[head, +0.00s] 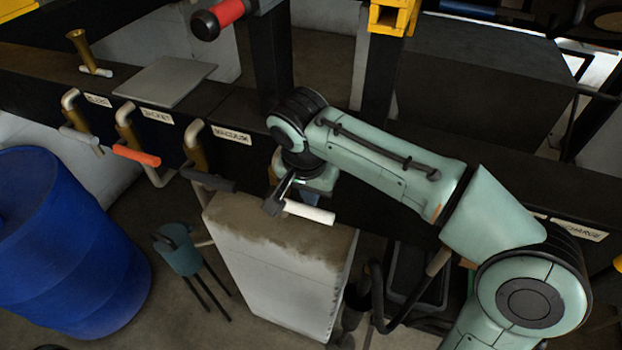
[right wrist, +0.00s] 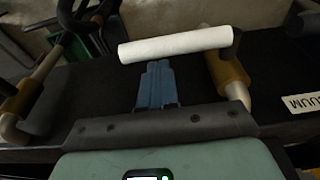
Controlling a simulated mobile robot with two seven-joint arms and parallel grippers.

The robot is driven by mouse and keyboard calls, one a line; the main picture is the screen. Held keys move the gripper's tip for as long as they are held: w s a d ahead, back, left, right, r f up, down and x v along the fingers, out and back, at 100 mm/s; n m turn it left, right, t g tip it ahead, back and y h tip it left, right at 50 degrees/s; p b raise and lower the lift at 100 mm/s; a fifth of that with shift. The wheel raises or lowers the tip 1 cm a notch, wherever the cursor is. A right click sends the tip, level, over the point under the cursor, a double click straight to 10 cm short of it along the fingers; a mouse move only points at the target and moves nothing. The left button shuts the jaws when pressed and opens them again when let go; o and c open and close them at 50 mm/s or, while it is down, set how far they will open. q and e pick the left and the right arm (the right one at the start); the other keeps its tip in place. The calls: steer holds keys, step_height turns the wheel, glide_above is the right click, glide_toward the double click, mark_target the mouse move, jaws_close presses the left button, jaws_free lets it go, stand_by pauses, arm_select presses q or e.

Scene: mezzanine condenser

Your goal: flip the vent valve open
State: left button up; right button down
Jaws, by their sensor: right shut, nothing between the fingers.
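The valve with the white handle (head: 308,211) is on the dark bench's front, just right of the VACUUM valve. Its own label is hidden behind my right arm, so I cannot read it as vent. In the right wrist view the white handle (right wrist: 175,45) lies crosswise, its dark end by the brass valve body (right wrist: 228,75). My right gripper (right wrist: 157,85) has its blue fingers together and empty, a little short of the handle with a gap visible. In the head view the hand is over the bench edge beside the handle, fingers mostly hidden. My left gripper is not in view.
To the left are the valves with a dark handle (head: 208,180), an orange handle (head: 137,154) and a grey handle (head: 80,136). A pale block (head: 275,265) stands below the white handle. A blue drum (head: 65,245) and a teal canister on legs (head: 180,252) stand left.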

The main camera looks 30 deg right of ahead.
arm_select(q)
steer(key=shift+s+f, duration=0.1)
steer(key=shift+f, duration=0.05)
arm_select(e)
steer(key=shift+s+a+f, duration=0.1)
steer(key=shift+f, duration=0.55)
